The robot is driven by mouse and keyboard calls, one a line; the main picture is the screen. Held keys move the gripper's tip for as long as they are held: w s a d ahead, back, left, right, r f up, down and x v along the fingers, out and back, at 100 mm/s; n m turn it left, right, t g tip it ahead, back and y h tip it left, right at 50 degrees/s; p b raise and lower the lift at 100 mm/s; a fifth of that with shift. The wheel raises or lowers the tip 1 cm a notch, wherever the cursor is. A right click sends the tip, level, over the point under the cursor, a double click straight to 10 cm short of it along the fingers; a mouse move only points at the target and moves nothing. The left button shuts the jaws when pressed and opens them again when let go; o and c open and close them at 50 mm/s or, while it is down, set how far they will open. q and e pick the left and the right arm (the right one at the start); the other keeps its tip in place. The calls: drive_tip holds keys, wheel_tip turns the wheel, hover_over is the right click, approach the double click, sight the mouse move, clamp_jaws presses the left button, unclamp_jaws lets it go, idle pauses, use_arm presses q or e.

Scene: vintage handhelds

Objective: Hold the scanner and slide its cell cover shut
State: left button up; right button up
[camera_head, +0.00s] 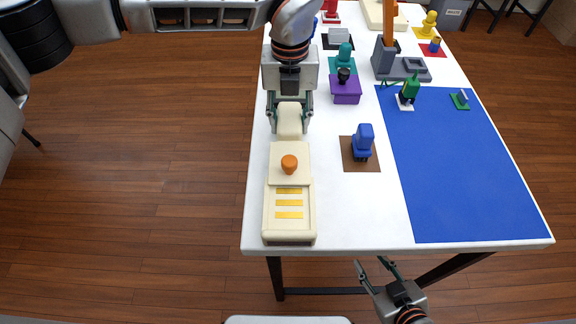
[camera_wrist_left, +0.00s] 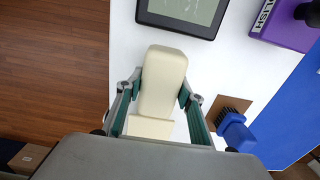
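The scanner is a long cream device lying near the table's left edge, with its narrow grip (camera_head: 289,121) at the far end. It also shows in the left wrist view (camera_wrist_left: 163,80). Its cell cover (camera_head: 290,150), a cream plate with an orange knob (camera_head: 289,164), lies over the middle part. Nearer the front, the bay is open and shows yellow cells (camera_head: 289,203). My left gripper (camera_head: 290,126) has its fingers on both sides of the grip and appears closed against it. My right gripper (camera_head: 377,263) is open and empty, beyond the table's front edge.
A purple box (camera_head: 345,91) is farther back. A blue mat (camera_head: 460,180) covers the table's right side. White table (camera_head: 365,220) is clear between scanner and mat near the front.

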use_arm(q)
clamp_jaws()
drive_tip(key=shift+f, duration=0.15)
use_arm(e)
drive_tip(key=shift+w+r, duration=0.4)
drive_tip(key=shift+w, duration=0.1)
drive_tip(key=shift+d, duration=0.1)
drive_tip(key=shift+s, duration=0.35)
use_arm(q)
drive_tip(key=shift+s, duration=0.1)
use_arm(e)
drive_tip(key=shift+w+r, duration=0.2)
use_arm(q)
drive_tip(key=shift+p, duration=0.35)
use_arm(e)
drive_tip(key=shift+w+r, duration=0.3)
drive_tip(key=shift+w, duration=0.1)
drive_tip(key=shift+s+f, duration=0.15)
drive_tip(key=shift+s, duration=0.2)
